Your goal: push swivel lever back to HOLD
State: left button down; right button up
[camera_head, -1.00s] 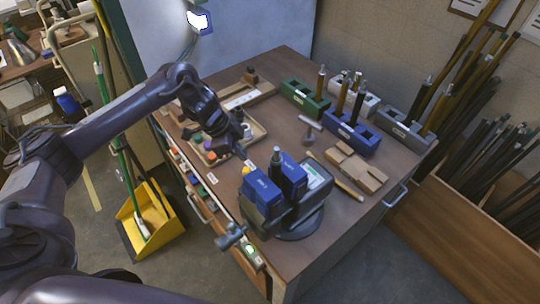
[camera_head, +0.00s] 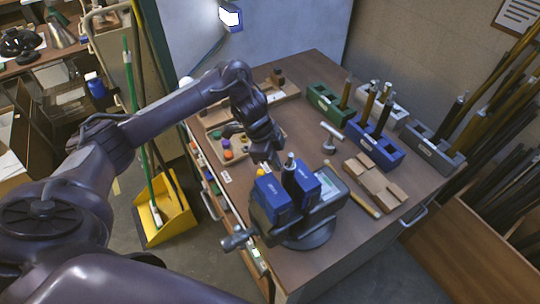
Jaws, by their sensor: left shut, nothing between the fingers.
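A dark bench vise (camera_head: 305,238) on a round base stands at the near edge of the workbench. Its blue jaws (camera_head: 273,197) are closed around an upright dark rod (camera_head: 290,178) with a silver tip. A small yellow knob (camera_head: 261,172) shows just behind the vise; it may belong to the swivel lever, whose arm and any HOLD mark I cannot make out. My left gripper (camera_head: 270,160) is shut and empty, pointing down beside the yellow knob at the vise's far side. I cannot tell whether it touches the knob. My right gripper is not in view.
A wooden tray (camera_head: 283,135) with coloured parts lies behind my left gripper. Green (camera_head: 324,103), blue (camera_head: 374,146) and grey (camera_head: 433,146) blocks stand at the back right, several holding rods.

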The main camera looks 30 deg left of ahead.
pick_arm(q)
jog(key=x, duration=0.4)
jog(key=shift+d+r, duration=0.1)
jog(key=a, duration=0.1)
jog(key=p, duration=0.1)
jog(key=a, duration=0.1)
jog(key=shift+s+a+f+p, duration=0.3)
jog(key=shift+a+f+p, duration=0.05)
jog(key=shift+p, duration=0.05)
jog(key=shift+s+a, duration=0.15)
jog(key=shift+a, duration=0.2)
jog(key=shift+a+f, duration=0.1)
jog(key=shift+a, duration=0.05)
